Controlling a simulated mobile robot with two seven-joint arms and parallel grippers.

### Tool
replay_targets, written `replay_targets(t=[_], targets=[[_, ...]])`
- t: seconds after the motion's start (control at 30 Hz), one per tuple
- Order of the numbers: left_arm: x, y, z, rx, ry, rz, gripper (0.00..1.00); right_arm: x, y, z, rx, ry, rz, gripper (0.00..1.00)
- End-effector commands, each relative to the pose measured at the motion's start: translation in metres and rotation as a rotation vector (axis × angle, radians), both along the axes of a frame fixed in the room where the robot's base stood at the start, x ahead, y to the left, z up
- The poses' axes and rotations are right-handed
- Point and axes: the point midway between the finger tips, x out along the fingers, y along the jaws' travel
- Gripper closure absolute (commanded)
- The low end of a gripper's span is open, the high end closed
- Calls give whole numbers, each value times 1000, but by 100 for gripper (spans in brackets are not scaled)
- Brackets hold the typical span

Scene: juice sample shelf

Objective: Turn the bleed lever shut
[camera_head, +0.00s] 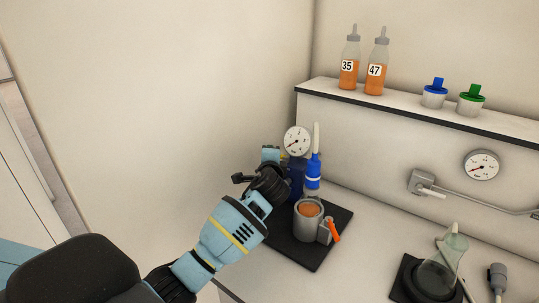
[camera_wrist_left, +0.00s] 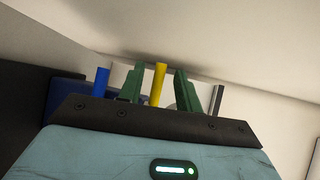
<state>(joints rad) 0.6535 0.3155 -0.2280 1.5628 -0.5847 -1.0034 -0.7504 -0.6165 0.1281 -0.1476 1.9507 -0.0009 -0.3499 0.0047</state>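My left gripper (camera_head: 268,184) reaches in from the left to the blue pump-like body (camera_head: 296,170) beside the cup. In the left wrist view, the green fingers of my left gripper (camera_wrist_left: 154,76) stand apart. A yellow rod (camera_wrist_left: 159,86) shows between them, with a visible gap on each side. A blue rod (camera_wrist_left: 101,84) stands to the left and a dark rod (camera_wrist_left: 217,100) to the right. I cannot tell which one is the bleed lever, or whether a finger touches it. In the head view my gripper hides this spot. My right gripper is out of view.
A grey cup of orange juice (camera_head: 301,229) with an orange-tipped handle (camera_head: 334,230) stands on a black mat (camera_head: 301,254) close to my gripper. A gauge (camera_head: 297,141) and a blue-and-white upright part (camera_head: 313,172) are behind. A flask (camera_head: 437,271) stands at right; bottles (camera_head: 348,62) stand on the shelf.

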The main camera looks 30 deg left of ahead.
Motion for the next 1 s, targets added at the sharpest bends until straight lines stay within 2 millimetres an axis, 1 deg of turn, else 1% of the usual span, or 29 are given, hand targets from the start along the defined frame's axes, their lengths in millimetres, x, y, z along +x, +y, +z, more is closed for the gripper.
replay_targets(t=[0.1, 0.3, 0.67, 0.93, 1.0], targets=[[10, 7, -1, 0, 0, 1, 66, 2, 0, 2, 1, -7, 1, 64], [20, 13, -3, 1, -1, 0, 66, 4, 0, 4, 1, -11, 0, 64], [23, 14, -5, 0, 0, -1, 66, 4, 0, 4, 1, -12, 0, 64], [23, 14, -5, 0, 0, -1, 100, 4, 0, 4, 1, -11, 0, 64], [23, 14, -5, 0, 0, -1, 100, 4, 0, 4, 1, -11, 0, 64]])
